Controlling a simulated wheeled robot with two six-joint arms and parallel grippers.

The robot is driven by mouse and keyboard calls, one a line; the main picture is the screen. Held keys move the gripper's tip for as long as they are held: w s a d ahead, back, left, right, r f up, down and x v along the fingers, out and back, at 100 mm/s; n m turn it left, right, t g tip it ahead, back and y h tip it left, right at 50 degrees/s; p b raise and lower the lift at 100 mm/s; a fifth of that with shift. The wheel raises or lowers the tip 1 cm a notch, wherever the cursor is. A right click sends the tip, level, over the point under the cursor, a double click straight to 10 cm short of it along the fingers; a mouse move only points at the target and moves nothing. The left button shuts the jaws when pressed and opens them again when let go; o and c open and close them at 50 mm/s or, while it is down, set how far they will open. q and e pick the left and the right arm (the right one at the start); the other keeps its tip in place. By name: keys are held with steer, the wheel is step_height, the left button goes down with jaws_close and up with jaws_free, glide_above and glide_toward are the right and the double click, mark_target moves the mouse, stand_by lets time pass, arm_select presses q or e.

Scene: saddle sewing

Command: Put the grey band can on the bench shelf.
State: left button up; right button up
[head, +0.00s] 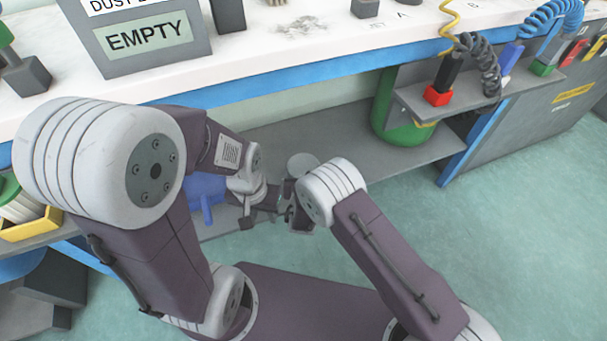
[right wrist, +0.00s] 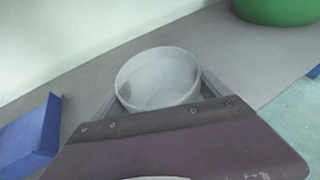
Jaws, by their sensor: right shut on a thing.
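The grey band can (head: 302,163) shows as a pale round top beside my right gripper in the head view. In the right wrist view the can (right wrist: 158,78) sits between the fingers of my right gripper (right wrist: 160,98), which is shut on it. The bench shelf (head: 345,150) is the grey board under the worktop, and the can appears over it. I cannot tell whether the can touches the shelf. My left gripper (head: 262,205) is close to the right one, small and partly hidden, so its jaws are unclear.
A blue bin (head: 205,188) is to the left on the shelf, also at the left in the right wrist view (right wrist: 30,137). A green round container (head: 400,122) stands at the right. The worktop's blue edge (head: 280,82) overhangs the shelf. Shelf between bin and container looks clear.

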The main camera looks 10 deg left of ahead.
steer(key=shift+f, duration=0.1)
steer(key=o, duration=1.3)
steer(key=shift+r, duration=0.4)
steer(key=p+v, duration=0.7)
steer(key=v, duration=0.5)
steer(key=shift+s+f, duration=0.1)
steer(key=shift+f, duration=0.05)
